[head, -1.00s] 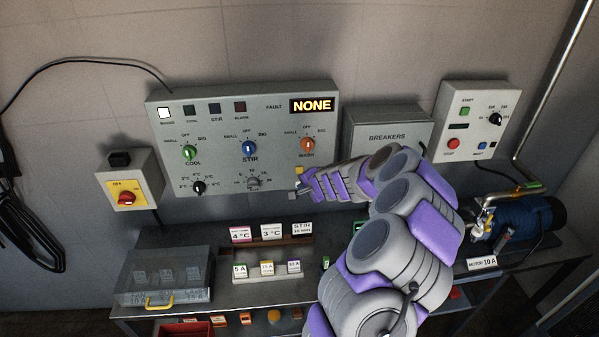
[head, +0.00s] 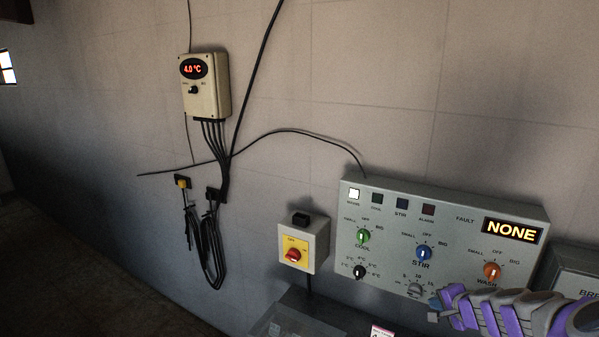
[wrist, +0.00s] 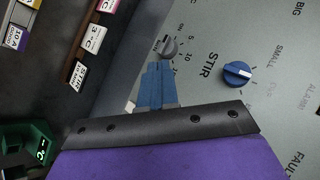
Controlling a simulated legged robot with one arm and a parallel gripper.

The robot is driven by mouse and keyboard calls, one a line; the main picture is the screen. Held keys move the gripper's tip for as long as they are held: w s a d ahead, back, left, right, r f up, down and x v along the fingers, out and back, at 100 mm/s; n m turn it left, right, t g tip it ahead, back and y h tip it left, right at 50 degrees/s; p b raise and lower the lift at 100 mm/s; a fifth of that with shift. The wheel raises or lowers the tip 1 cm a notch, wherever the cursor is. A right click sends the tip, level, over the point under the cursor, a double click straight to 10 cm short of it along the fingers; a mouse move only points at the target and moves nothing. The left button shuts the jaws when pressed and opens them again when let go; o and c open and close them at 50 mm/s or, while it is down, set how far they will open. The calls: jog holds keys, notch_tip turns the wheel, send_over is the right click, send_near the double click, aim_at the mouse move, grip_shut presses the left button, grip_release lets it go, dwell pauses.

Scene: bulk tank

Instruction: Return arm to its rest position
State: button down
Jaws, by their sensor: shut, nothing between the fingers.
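My gripper (head: 436,304) is at the lower right of the head view, in front of the lower edge of the grey control panel (head: 455,212). In the wrist view its blue fingers (wrist: 157,86) are together and empty. They point toward a small grey dial (wrist: 168,46), which also shows in the head view (head: 414,290). The blue STIR knob (wrist: 237,74) is beside the fingers in the wrist view. I cannot tell whether the fingertips touch the panel. Much of my arm is cut off at the frame's lower right.
A red and yellow switch box (head: 303,245) is left of the panel. A display box (head: 205,85) reading 4.0 °C hangs on the wall with cables below. The breakers box (head: 573,275) is at the right edge. Label cards (wrist: 92,38) stand on the bench.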

jog(key=s+a+r+n+g+y, duration=0.1)
jog(key=s+a+r+n+y, duration=0.15)
jog(key=a, duration=0.65)
jog(key=s+a+r+n+g+y, duration=0.1)
jog(key=s+a+r+n, duration=0.25)
jog(key=a, duration=0.55)
jog(key=s+a+r+n+g, duration=0.1)
jog(key=s+a+n+g, duration=0.3)
jog(key=s+a, duration=0.6)
jog(key=s+d+n+g+h, duration=0.1)
jog(key=s+n+g+h, duration=0.1)
jog(key=s, duration=1.1)
jog(key=s+d+n+g+h, duration=0.1)
jog(key=s+d+g+h, duration=0.1)
jog(key=s, duration=1.1)
jog(key=shift+d+f+n+g+h, duration=0.15)
jog(key=shift+f+n+g+h, duration=0.3)
jog(key=shift+g, duration=0.45)
